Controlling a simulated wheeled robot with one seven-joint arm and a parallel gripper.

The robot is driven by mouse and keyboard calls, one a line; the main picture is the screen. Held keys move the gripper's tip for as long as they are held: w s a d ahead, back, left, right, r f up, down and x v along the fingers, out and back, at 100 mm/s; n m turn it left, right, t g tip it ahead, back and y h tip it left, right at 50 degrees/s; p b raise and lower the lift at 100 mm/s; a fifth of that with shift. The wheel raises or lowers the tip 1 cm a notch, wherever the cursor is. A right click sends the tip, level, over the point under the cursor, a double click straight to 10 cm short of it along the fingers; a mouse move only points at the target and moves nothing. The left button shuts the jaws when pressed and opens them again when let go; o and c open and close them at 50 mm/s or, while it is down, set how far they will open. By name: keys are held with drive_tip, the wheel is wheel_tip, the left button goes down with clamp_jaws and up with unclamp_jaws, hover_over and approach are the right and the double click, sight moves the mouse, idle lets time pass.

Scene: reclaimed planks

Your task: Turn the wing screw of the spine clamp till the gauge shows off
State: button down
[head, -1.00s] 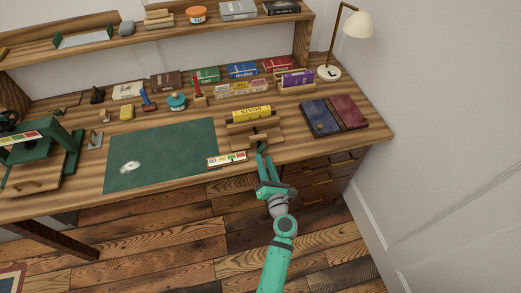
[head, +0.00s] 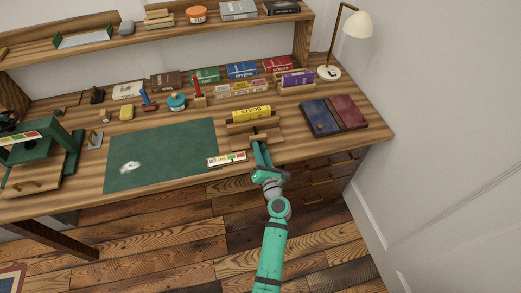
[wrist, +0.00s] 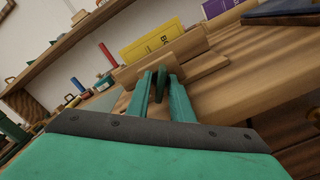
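The spine clamp (head: 268,126) is a wooden press near the desk's front edge, holding a yellow book (head: 251,113) spine up. Both also show in the wrist view, the clamp (wrist: 195,46) behind my fingertips and the book (wrist: 150,40) above. My gripper (head: 258,146) is at the clamp's front. In the wrist view its two teal fingers (wrist: 160,84) stand apart, with a dark green upright piece (wrist: 160,72), apparently the wing screw, between their tips. Narrow gaps seem to show beside it; contact is unclear. The gauge (head: 227,159) is a white strip with coloured fields; its pointer is too small to read.
A green mat (head: 165,155) lies left of the clamp. Blue (head: 320,118) and dark red (head: 347,112) books lie to its right. A lamp (head: 330,72) stands at the back right. A green press (head: 35,150) stands at the far left.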

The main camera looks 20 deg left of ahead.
drive_tip(key=shift+n, duration=0.3)
drive_tip(key=n, duration=0.5)
drive_tip(key=shift+n, duration=0.3)
drive_tip(key=n, duration=0.2)
drive_tip(key=shift+w+d+n, duration=0.1)
drive_tip(key=shift+d+n, duration=0.1)
drive_tip(key=shift+n, duration=0.1)
drive_tip(key=n, duration=0.3)
drive_tip(key=shift+n, duration=0.4)
drive_tip(key=n, duration=0.5)
drive_tip(key=shift+d, duration=0.1)
drive_tip(key=n, duration=0.4)
drive_tip(key=shift+w+r+n, duration=0.1)
drive_tip(key=shift+n, duration=0.3)
drive_tip(key=n, duration=0.4)
drive_tip(key=shift+r+n, duration=0.1)
drive_tip(key=shift+n, duration=0.2)
drive_tip(key=n, duration=0.4)
drive_tip(key=shift+n, duration=0.3)
drive_tip(key=shift+r+n, duration=0.1)
drive_tip(key=shift+n, duration=1.9)
